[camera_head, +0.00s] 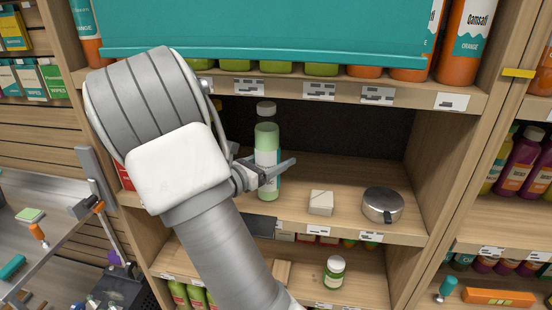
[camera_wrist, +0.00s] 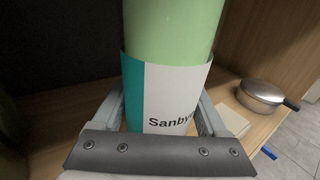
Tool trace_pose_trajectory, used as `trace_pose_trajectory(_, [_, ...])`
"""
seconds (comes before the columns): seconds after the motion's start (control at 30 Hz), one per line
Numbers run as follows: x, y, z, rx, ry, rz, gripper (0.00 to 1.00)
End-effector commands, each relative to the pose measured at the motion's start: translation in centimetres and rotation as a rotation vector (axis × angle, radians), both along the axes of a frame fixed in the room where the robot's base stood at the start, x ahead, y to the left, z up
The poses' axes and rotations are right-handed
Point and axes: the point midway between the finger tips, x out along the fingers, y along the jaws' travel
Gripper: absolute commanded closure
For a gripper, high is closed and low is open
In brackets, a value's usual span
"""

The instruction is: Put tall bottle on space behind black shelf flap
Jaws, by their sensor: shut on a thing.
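The tall bottle (camera_head: 267,145) is pale green with a white label and white cap. It is upright inside the middle shelf compartment, and I cannot tell whether its base touches the board. My gripper (camera_head: 268,172) is shut on it at the label, one finger showing at its right. In the wrist view the bottle (camera_wrist: 170,60) fills the middle, between the fingers of my gripper (camera_wrist: 160,115). A black flap-like piece (camera_head: 258,226) is at the shelf's front edge, below and left of the bottle; my arm partly hides this area.
A teal panel (camera_head: 260,30) overhangs above. A green jar (camera_head: 334,271) stands on the shelf below.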

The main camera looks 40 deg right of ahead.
Motion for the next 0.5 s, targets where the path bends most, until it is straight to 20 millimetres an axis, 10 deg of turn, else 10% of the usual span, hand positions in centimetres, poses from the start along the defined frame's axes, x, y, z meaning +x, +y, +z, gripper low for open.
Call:
trace_pose_trajectory(0.1, [0.02, -0.03, -0.26, -0.004, -0.002, -0.001, 1.0])
trace_pose_trajectory(0.13, [0.01, 0.01, -0.3, 0.0, 0.0, 0.0, 0.19])
trace_pose_trajectory(0.23, [0.01, 0.01, -0.28, 0.0, 0.0, 0.0, 0.01])
trace_pose_trajectory(0.5, [0.01, 0.01, -0.1, 0.0, 0.0, 0.0, 0.0])
